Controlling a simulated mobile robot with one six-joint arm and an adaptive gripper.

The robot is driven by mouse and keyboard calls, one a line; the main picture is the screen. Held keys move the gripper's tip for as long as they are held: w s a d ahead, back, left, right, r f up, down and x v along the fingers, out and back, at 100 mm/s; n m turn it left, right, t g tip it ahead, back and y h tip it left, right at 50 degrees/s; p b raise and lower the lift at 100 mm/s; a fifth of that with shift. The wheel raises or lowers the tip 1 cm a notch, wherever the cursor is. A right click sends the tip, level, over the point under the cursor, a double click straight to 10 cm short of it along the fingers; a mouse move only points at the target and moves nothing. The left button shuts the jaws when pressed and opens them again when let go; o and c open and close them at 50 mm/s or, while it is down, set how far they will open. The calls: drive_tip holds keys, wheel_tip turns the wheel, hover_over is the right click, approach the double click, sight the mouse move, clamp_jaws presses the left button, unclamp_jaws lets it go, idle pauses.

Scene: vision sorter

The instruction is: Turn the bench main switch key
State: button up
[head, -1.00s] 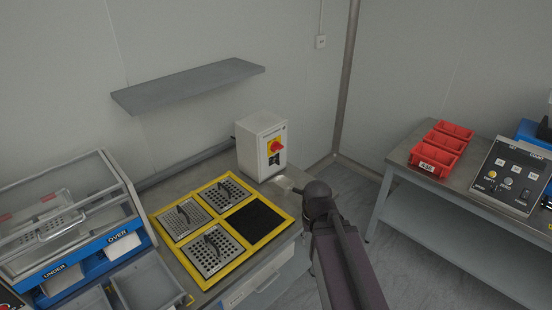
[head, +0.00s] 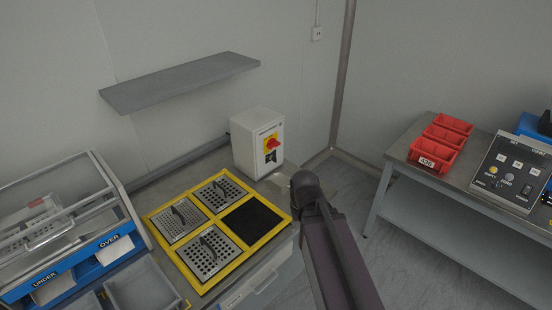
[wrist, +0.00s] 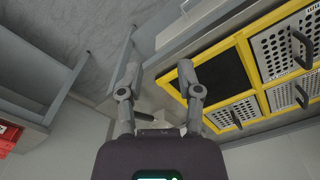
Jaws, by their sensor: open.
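The bench main switch is a pale grey box (head: 245,150) at the back right corner of the bench in the head view. Its front has a yellow plate with a red rotary switch (head: 271,143) and a small dark part below it. I cannot make out the key's shape. My gripper (wrist: 159,70) shows in the wrist view with its two fingers spread and nothing between them. In the head view my arm's end is just right of and below the box, apart from the red switch, and hides most of the gripper. I cannot identify the switch in the wrist view.
A yellow frame (head: 206,286) with perforated handled plates and a black pad lies left of my arm. An UNDER/OVER cabinet (head: 78,262) stands at left, and a shelf (head: 180,82) is above. A right-hand table holds red bins (head: 434,147) and a control panel (head: 512,172).

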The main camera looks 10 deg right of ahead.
drive_tip(key=m+t+y+b, duration=0.45)
drive_tip(key=m+t, duration=0.25)
drive_tip(key=m, duration=2.2)
approach(275, 158)
drive_tip(key=s+d+r, duration=0.2)
drive_tip(key=shift+w+y, duration=0.1)
drive_tip(key=shift+y, duration=0.25)
drive_tip(key=shift+f, duration=0.15)
drive_tip(key=b+x, duration=0.9)
drive_tip(key=x, duration=0.4)
drive_tip(key=shift+w+a+f, duration=0.1)
drive_tip(key=shift+w+a, duration=0.05)
drive_tip(key=shift+w, duration=0.15)
